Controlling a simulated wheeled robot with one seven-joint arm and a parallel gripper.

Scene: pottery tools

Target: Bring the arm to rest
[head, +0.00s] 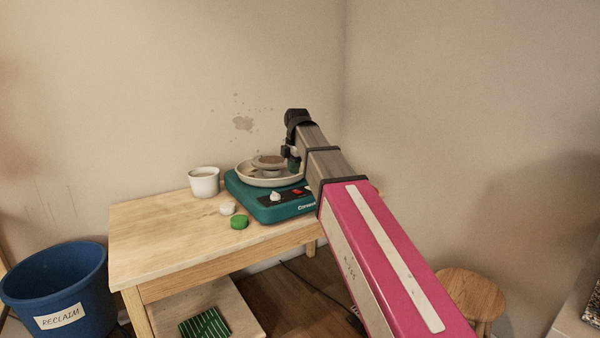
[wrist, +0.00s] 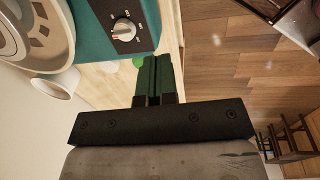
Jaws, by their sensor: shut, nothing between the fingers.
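My gripper (head: 293,166) hangs at the end of my outstretched arm, over the right side of the teal pottery wheel (head: 265,207). In the wrist view its green fingers (wrist: 154,66) are pressed together with nothing between them. The wheel has a pale splash pan (head: 245,176) with a grey-brown disc in it. Its control panel with a knob (wrist: 124,30) shows in the wrist view, close to the fingertips. I cannot tell how far the fingers are above the wheel. My arm hides the wheel's right end.
A white mug (head: 203,184), a small white piece (head: 227,208) and a green round piece (head: 239,222) stand on the wooden table (head: 150,240). A blue bucket (head: 60,285) labelled RECLAIM is at left. A wooden stool (head: 470,290) stands at right. Walls close in behind.

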